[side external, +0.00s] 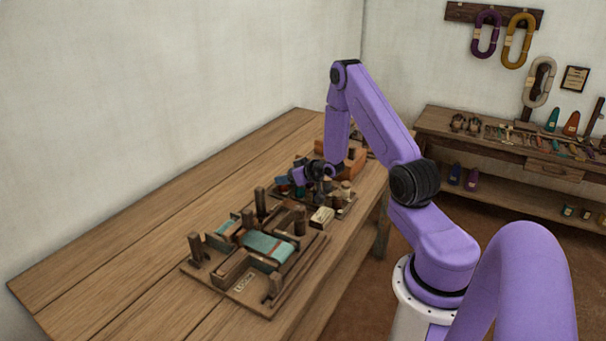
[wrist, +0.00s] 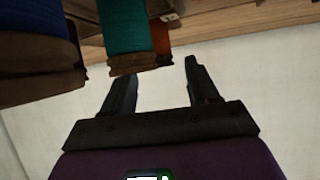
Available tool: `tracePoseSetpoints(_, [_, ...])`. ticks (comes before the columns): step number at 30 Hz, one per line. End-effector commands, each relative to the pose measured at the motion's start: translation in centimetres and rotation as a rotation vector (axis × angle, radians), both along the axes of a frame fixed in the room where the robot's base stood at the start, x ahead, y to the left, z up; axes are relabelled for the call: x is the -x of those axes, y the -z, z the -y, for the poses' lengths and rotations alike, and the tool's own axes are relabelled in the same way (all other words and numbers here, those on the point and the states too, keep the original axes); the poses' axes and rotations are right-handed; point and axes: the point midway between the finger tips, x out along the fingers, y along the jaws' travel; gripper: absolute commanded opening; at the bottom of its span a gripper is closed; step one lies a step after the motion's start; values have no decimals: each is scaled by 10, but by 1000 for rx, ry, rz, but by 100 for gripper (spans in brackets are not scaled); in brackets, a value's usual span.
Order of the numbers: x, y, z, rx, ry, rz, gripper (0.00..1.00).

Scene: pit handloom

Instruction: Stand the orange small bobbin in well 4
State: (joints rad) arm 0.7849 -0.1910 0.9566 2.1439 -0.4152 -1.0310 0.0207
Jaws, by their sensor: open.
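In the wrist view an orange bobbin (wrist: 161,47) shows only as a narrow strip, mostly hidden behind a teal bobbin (wrist: 125,38). My gripper (wrist: 156,66) is open, its two dark fingers apart with nothing clearly held between them. The orange strip lies at or beyond the gap between the fingertips; I cannot tell its distance. In the side view my gripper (side external: 298,178) is low over the bobbin area at the table's middle. I cannot single out the orange small bobbin there, and well 4 cannot be identified in either view.
A blue bobbin (wrist: 40,20) stands close at the left of the wrist view. In the side view a wooden loom model (side external: 222,279) with upright posts is in front, and an orange-brown block (side external: 355,160) is behind my gripper. The table's left side (side external: 130,255) is clear.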

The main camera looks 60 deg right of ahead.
Motion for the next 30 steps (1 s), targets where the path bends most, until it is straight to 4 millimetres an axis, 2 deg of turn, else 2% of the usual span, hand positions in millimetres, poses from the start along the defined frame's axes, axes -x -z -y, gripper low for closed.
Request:
tracePoseSetpoints(12, [64,-36,-12,-1,3,1,59])
tracePoseSetpoints(18, [84,-47,-15,0,1,2,59])
tracePoseSetpoints(22, [88,-51,-19,1,-5,-1,59])
tracePoseSetpoints(25, [83,-52,-31,9,-42,-29,59])
tracePoseSetpoints(29, [69,-56,-67,33,-145,-112,59])
tracePoseSetpoints(30, [66,-58,-82,44,-185,-147,59])
